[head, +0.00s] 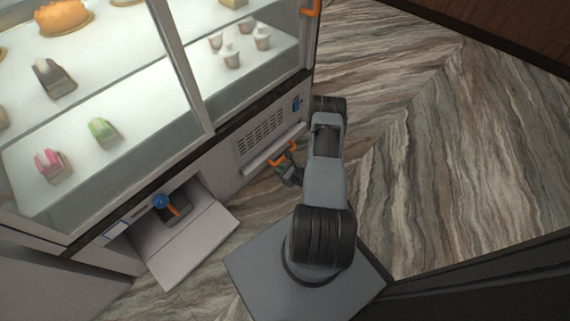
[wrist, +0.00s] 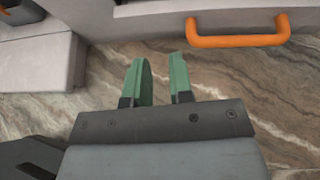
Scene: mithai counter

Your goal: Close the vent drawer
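The vent drawer (head: 262,160) is at the base of the display case, under a slotted vent grille (head: 262,138). Its pale edge juts out a little from the case front. An orange bar handle (head: 283,154) is on its front; the handle also shows at the top right of the wrist view (wrist: 238,41). My gripper (head: 284,171) is low in front of the drawer, close to the handle. In the wrist view its two green fingers (wrist: 159,62) are apart with nothing between them. They are left of the handle and do not hold it. Most of the drawer is hidden.
A pale flap (head: 190,245) lies folded down at the lower left of the case, with a blue knob (head: 160,201) and a dark orange-handled item (head: 174,210) there. Marbled floor (head: 440,150) is clear at right.

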